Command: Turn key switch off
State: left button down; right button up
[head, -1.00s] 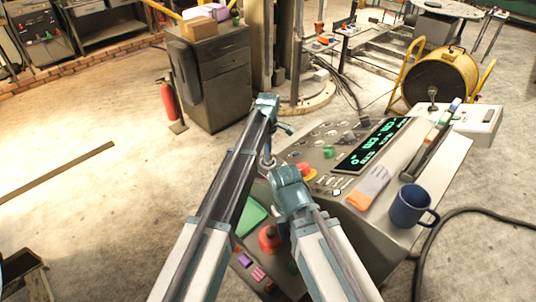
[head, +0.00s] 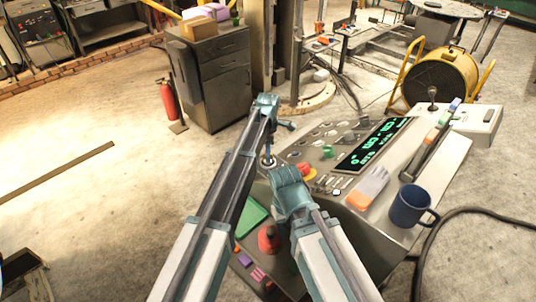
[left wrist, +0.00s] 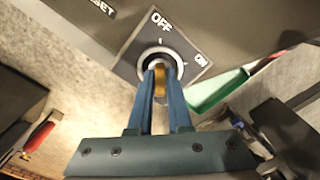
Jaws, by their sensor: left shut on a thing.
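The key switch shows in the left wrist view as a round metal collar (left wrist: 147,60) on a dark square plate. OFF is printed at the top of the plate and ON at the right. My left gripper (left wrist: 160,88) is shut on the yellow key (left wrist: 160,76), with one blue finger on each side. The key appears roughly in line with the mark under OFF. In the head view my left gripper (head: 268,160) points down at the console (head: 395,203)'s left edge, and my arm hides part of the switch area. My right gripper is not visible.
A green tray (head: 252,219) lies near the switch. A grey cabinet (head: 222,85) stands behind. Open floor lies left.

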pick_arm(q)
jog(key=c, duration=0.9)
grip_release()
jog(key=shift+o, duration=0.2)
jog(key=shift+r, duration=0.15)
notch_tip(320, 180, up, 14)
jog(key=p, duration=1.4)
jog(key=shift+f, duration=0.25)
